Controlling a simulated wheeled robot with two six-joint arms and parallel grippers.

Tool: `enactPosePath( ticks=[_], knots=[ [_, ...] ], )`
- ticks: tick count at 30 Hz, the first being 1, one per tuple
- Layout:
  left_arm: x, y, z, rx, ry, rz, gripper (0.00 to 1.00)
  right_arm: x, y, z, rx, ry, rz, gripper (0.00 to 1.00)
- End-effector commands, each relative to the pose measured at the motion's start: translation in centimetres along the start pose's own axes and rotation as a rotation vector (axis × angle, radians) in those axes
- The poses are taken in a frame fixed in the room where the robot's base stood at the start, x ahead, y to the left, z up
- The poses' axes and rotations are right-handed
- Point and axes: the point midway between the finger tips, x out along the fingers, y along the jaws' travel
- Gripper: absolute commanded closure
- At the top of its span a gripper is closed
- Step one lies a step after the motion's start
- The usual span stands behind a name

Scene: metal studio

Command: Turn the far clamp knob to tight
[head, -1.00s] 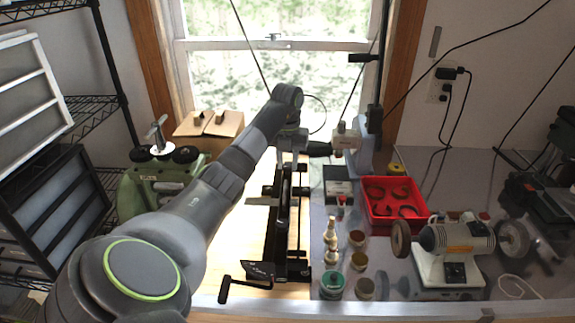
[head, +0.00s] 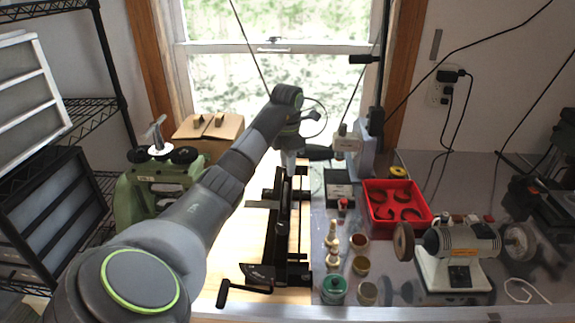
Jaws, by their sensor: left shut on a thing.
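A long black clamp fixture (head: 283,225) lies on the light wooden bench top, running away from me. A black crank handle (head: 245,288) sits at its near end. My left arm reaches over from the lower left, and my left gripper (head: 290,163) points down at the fixture's far end. The gripper is shut on the far clamp knob there. The knob is hidden by the gripper and wrist, so I cannot see its angle or how tight it is. My right gripper is not in view.
A grey machine with a black post (head: 366,150) stands just right of my left gripper. A red tray (head: 397,222), a bench grinder (head: 460,250) and small bottles and jars (head: 333,290) stand to the right. A green machine (head: 150,185) stands left of my arm.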

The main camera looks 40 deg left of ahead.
Motion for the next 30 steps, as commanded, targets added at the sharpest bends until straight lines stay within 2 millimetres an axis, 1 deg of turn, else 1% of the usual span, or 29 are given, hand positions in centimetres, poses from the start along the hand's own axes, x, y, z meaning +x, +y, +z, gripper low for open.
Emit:
enactPosePath(
  ticks=[3, 10, 27, 28, 30],
  knots=[
    [-0.02, 0.02, 0.02, 0.068, -0.001, 0.001, 0.94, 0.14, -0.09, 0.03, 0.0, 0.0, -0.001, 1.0],
    [-0.05, 0.02, 0.03, 0.152, -0.002, 0.001, 0.94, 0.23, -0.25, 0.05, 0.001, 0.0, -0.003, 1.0],
    [-0.07, 0.01, 0.05, 0.182, -0.002, 0.001, 0.94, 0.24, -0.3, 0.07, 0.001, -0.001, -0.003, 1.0],
    [-0.08, 0.01, 0.05, 0.182, -0.002, 0.001, 0.69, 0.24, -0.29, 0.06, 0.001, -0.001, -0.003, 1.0],
    [-0.07, 0.01, 0.05, 0.181, -0.002, 0.001, 0.6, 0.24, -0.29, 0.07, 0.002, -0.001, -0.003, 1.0]
  ],
)
